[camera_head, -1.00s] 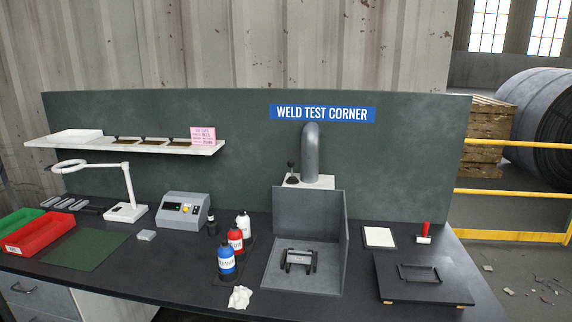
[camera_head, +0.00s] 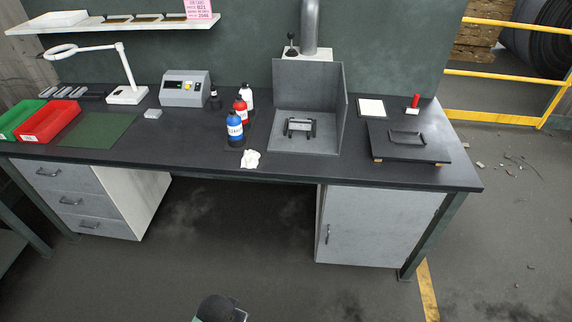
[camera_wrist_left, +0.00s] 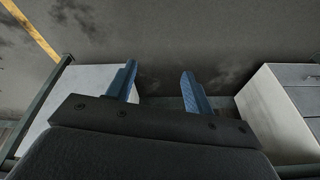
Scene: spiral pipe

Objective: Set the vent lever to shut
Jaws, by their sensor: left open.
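The vent lever (camera_head: 290,43) is a small dark lever with a round knob. It stands upright on the light box (camera_head: 306,55) at the foot of the grey vent pipe (camera_head: 310,22), behind the grey metal booth in the head view. My left gripper (camera_wrist_left: 160,85) shows in the left wrist view with its two blue fingers apart and nothing between them. It is low, in front of the bench and far from the lever. In the head view only a dark part of my arm shows at the bottom edge. My right gripper is in neither current view.
The booth (camera_head: 343,100) holds a small black fixture (camera_head: 299,127). Bottles (camera_head: 235,128) and a white cloth (camera_head: 250,159) stand left of it. A black plate with a handle (camera_head: 408,142) lies to the right. A shelf (camera_head: 120,24) overhangs the bench's back left.

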